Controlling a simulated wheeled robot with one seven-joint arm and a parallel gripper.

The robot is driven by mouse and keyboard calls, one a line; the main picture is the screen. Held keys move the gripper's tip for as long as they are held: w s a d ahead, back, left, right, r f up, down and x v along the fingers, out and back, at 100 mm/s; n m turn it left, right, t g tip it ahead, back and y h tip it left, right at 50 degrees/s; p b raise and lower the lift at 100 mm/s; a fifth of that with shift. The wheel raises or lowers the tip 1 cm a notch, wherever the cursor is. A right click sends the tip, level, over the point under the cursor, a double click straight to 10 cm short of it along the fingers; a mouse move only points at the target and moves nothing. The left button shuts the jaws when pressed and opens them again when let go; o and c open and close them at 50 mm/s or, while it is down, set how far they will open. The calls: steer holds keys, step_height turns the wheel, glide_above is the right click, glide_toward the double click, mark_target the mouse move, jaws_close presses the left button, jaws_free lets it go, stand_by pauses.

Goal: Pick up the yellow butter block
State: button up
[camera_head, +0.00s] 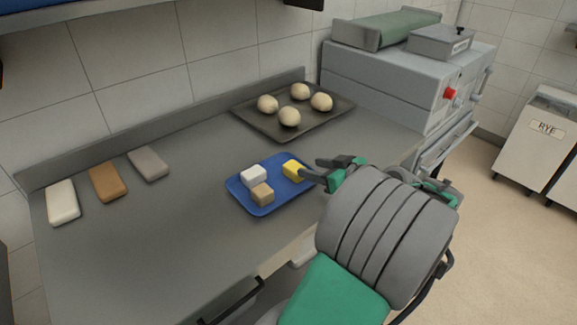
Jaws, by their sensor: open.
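The yellow butter block (293,169) lies on the right part of a blue tray (241,199) on the grey worktop. A white block (253,175) and a tan block (262,193) lie on the same tray to its left. My gripper (321,170) is open, just to the right of the yellow block at the tray's right edge. One dark finger overlaps the block's right side in the picture; I cannot tell whether it touches. My arm hides the worktop to the right of the tray.
A dark baking tray (259,124) with several dough balls sits behind the blue tray. White (63,202), brown (107,181) and grey-brown (148,163) blocks lie at the left. A grey machine (385,85) stands at the back right. The worktop's left middle is clear.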

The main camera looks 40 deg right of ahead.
mark_target(295, 166)
steer(key=shift+y, duration=0.4)
steer(key=x, duration=0.4)
steer(key=a+x, duration=0.1)
steer(key=x, duration=0.1)
steer(key=shift+w+f, duration=0.1)
steer(key=shift+f, duration=0.2)
steer(key=shift+w+f, duration=0.2)
steer(key=shift+w, duration=0.25)
steer(key=shift+c, duration=0.2)
steer(key=shift+s, duration=0.1)
jaws_close()
